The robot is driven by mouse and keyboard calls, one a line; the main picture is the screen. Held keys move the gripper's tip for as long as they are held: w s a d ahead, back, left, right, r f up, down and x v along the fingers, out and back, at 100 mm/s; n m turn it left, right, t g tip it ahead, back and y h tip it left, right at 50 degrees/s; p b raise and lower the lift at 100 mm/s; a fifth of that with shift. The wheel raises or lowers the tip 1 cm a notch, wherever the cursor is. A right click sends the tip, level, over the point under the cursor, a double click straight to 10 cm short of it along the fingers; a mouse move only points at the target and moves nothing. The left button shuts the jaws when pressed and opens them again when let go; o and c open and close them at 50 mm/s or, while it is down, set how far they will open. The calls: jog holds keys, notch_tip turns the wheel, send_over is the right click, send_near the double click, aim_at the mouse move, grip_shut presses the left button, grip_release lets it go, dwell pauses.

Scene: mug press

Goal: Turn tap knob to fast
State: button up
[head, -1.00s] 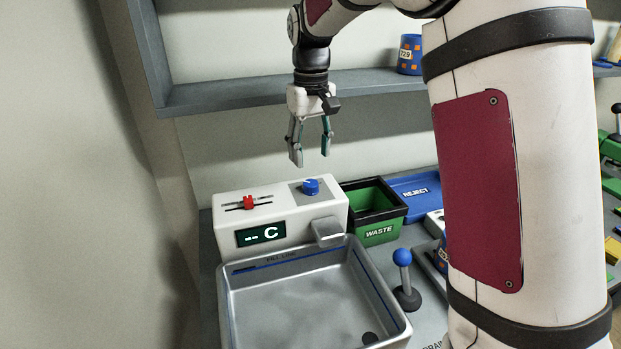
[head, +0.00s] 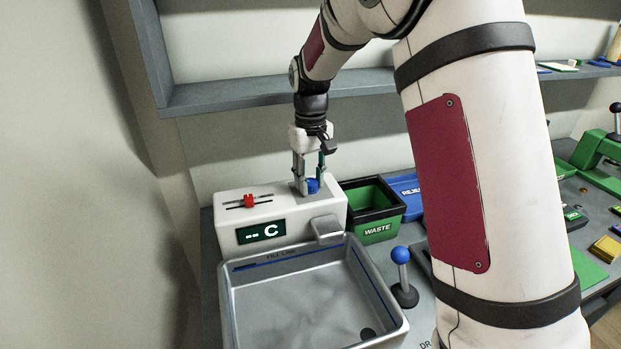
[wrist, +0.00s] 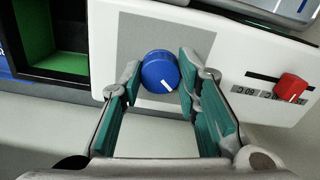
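The blue knob (head: 313,186) with a white pointer mark sits on a grey patch at the right of the white tap unit's top (head: 280,213). It also shows in the wrist view (wrist: 158,70), where its mark points down and slightly right. My gripper (head: 311,185) is over the knob, pointing down, with one finger on each side. In the wrist view the fingertips (wrist: 159,76) stand very close to the knob's sides; I cannot tell whether they press on it. Any speed labels by the knob are hidden or unreadable.
A red slider (head: 249,201) is on the same unit, left of the knob, above a display (head: 261,232) reading "-- C". A grey basin (head: 385,296) is in front. A green WASTE bin (head: 376,229) and a blue-topped lever (head: 401,255) stand to the right. A shelf (head: 250,94) runs behind.

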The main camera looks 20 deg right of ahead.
jog(key=c, duration=0.4)
jog(key=shift+m, duration=0.3)
jog(key=m, duration=0.4)
jog(key=shift+m, duration=0.4)
jog(key=m, duration=0.4)
jog(key=shift+p, duration=0.3)
jog(key=m, duration=0.5)
jog(key=shift+m+p, duration=0.75)
jog(key=shift+m, duration=1.95)
